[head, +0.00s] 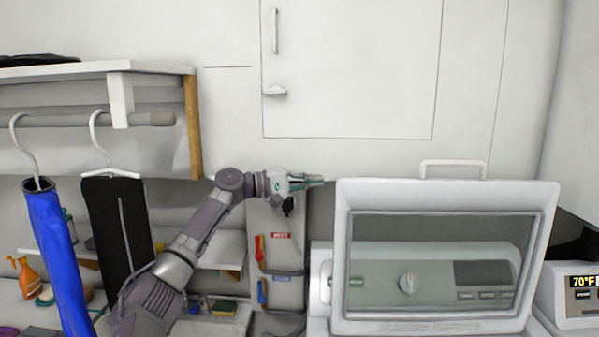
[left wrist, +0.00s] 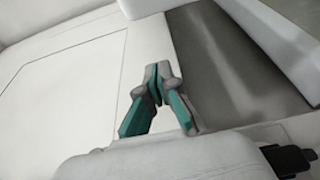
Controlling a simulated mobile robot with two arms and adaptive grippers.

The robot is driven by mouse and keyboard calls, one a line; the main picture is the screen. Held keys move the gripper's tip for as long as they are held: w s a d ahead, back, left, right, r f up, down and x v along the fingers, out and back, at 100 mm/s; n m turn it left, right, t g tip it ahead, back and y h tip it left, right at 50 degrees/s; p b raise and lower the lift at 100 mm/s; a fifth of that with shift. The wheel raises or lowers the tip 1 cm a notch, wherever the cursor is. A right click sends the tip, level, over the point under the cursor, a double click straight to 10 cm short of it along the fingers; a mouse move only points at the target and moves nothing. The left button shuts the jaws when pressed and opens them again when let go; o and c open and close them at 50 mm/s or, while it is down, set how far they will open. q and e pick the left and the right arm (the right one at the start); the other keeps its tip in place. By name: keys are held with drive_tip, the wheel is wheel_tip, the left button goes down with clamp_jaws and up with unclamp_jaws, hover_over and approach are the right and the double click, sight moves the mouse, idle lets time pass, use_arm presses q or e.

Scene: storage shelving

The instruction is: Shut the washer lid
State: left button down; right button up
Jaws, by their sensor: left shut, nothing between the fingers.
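The washer lid (head: 348,200) stands raised, a white frame around a clear window with a white handle (head: 453,163) on its top edge. Through the window the washer's control panel (head: 430,275) shows, with a round dial. My left gripper (head: 318,182) is shut and empty, just left of the lid's upper left corner. In the left wrist view the teal fingertips (left wrist: 156,85) are together with nothing between them. I cannot tell whether the gripper touches the lid. My right gripper is not in view.
A shelf (head: 90,68) with a rod holds a blue garment (head: 58,260) and black trousers (head: 117,225) at the left. Red and blue valves (head: 260,250) sit behind my left arm. A second appliance (head: 570,295) with a temperature display stands at the right. A flat wall cabinet (head: 350,70) is above.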

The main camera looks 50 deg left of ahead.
use_arm(q)
drive_tip(key=d+p, duration=0.2)
drive_tip(key=d, duration=0.2)
drive_tip(key=shift+w+d+p, duration=0.2)
drive_tip(key=shift+w+p, duration=0.2)
idle(0.4)
